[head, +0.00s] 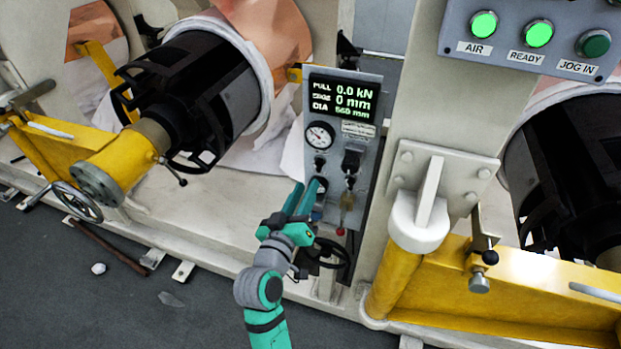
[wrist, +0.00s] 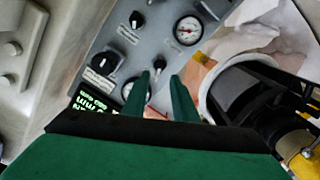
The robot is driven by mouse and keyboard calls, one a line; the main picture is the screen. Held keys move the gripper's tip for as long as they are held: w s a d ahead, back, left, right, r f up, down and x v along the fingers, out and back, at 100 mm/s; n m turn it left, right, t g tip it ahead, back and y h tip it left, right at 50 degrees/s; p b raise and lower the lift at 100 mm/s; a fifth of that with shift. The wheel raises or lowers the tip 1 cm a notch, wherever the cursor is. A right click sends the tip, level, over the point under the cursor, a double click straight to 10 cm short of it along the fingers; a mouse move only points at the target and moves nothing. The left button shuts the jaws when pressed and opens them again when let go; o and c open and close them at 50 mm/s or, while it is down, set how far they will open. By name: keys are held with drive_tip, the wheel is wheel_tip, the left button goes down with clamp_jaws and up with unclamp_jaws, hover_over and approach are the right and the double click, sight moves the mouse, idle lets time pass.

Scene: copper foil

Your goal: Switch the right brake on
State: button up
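A grey control panel (head: 335,213) stands near the middle of the head view, with a small black knob (head: 319,163) at left and a larger black knob (head: 351,160) at right. No readable label tells me which control is the right brake. My gripper (head: 306,186) is open and empty in front of the panel's lower left, hiding part of it. In the wrist view its green fingers (wrist: 160,77) point at the panel, with a black knob (wrist: 160,64) showing between the tips. I cannot tell whether they touch. Another black knob (wrist: 106,62) lies left.
The panel carries a lit display (head: 343,100), a gauge (head: 320,135) and a red-ended lever (head: 341,231). A black handwheel (head: 330,258) is close to my wrist. Yellow arms (head: 520,285) and a button box (head: 535,38) stand at right; a black reel (head: 190,95) is at left.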

drive_tip(key=v, duration=0.3)
drive_tip(key=shift+s, duration=0.15)
idle(0.4)
drive_tip(key=s+f+n+g+y, duration=0.15)
drive_tip(key=s+f+y, duration=0.35)
drive_tip(key=s+f, duration=1.15)
drive_tip(key=s+d+m, duration=0.1)
drive_tip(key=s+m, duration=0.1)
drive_tip(key=s, duration=0.8)
drive_tip(key=s+d+f+m, duration=0.1)
drive_tip(key=s+d+m, duration=0.1)
drive_tip(key=s, duration=0.9)
drive_tip(key=shift+y, duration=0.3)
drive_tip(key=shift+d, duration=0.1)
